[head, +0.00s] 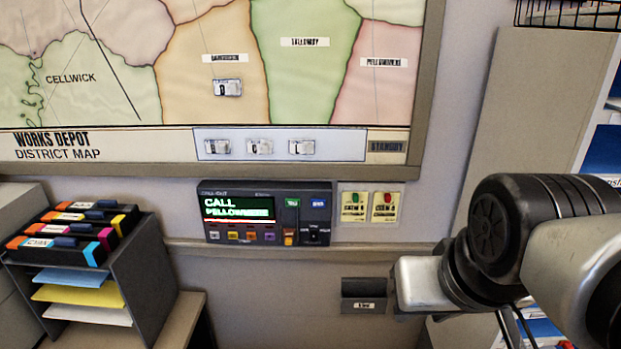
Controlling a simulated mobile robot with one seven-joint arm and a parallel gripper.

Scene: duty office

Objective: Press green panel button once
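The dark call-out panel (222,188) is mounted on the wall below the map, in the middle of the head view. Its lit screen (238,207) reads "CALL" and, below that, a line that looks like "FELLOWMERE". A green button (292,202) is at the panel's upper right, beside a blue button (318,202). Smaller coloured buttons run along the lower edge. My arm comes in from the right and ends in a pale block (420,284), right of and lower than the panel. No fingers show, and nothing of mine visibly touches the panel.
Two yellow tags (353,209), one with a green and one with a red piece, hang right of the panel. A small dark wall holder (364,296) is below them. A file rack (140,285) stands at left. A wall ledge (215,250) runs under the panel.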

